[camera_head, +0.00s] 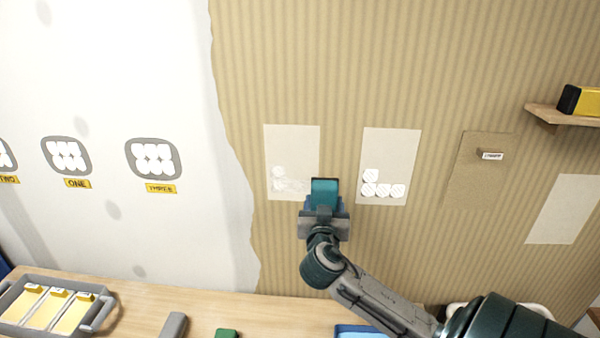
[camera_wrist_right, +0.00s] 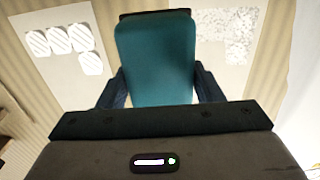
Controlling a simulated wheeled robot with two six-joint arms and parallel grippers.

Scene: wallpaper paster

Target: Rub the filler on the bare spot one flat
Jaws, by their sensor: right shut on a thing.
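My right gripper (camera_head: 325,205) is shut on a teal block (camera_head: 325,187) with a dark edge. The wrist view shows the block (camera_wrist_right: 155,58) between the two fingers. The block is at the lower right corner of a pale bare rectangle (camera_head: 292,145) in the striped wallpaper. White filler (camera_head: 292,184) lies along that rectangle's lower part, smeared on the right, with rounded dabs at the left. The wrist view shows this filler (camera_wrist_right: 228,25) speckled and spread out. Whether the block touches the wall is unclear. No number shows on this rectangle. My left gripper is out of view.
A second pale rectangle (camera_head: 390,145) carries several round white dabs (camera_head: 384,188). Grey patches with white dabs are on the left wall, one labelled ONE (camera_head: 77,183). A brown panel (camera_head: 478,180) and shelf (camera_head: 565,116) are right. A tray (camera_head: 98,318) stands on the bench (camera_head: 270,310).

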